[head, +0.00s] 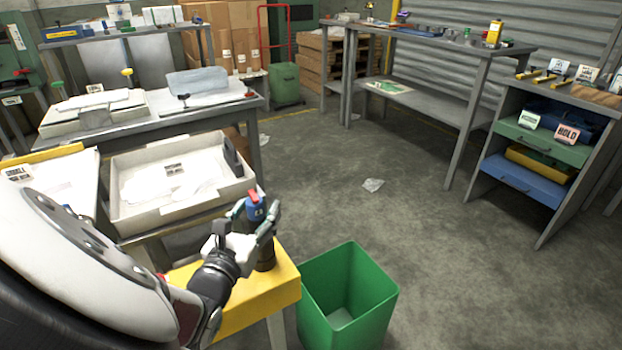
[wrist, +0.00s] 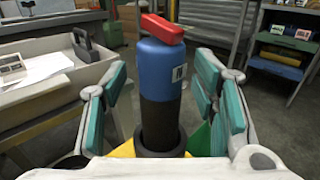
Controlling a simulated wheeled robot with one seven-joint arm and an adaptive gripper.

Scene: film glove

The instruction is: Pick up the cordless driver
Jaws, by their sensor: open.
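An upright cylinder (wrist: 160,70), blue above and black below with a red piece across its top, appears to be the cordless driver. It also shows in the head view (head: 256,212), over the yellow-topped stand (head: 262,292). In the wrist view its black lower part sits in a dark ring. My gripper (head: 254,216) is open around it, one teal-padded finger on each side. In the wrist view, gaps show between both pads and the cylinder. Its lower part is partly hidden by my gripper in the head view.
A green bin (head: 380,300) stands on the floor right of the stand. A pale tray (head: 240,187) with papers and a dark-handled object lies just behind my gripper. Workbenches and a drawer unit (head: 515,180) are farther off. The floor between is mostly open.

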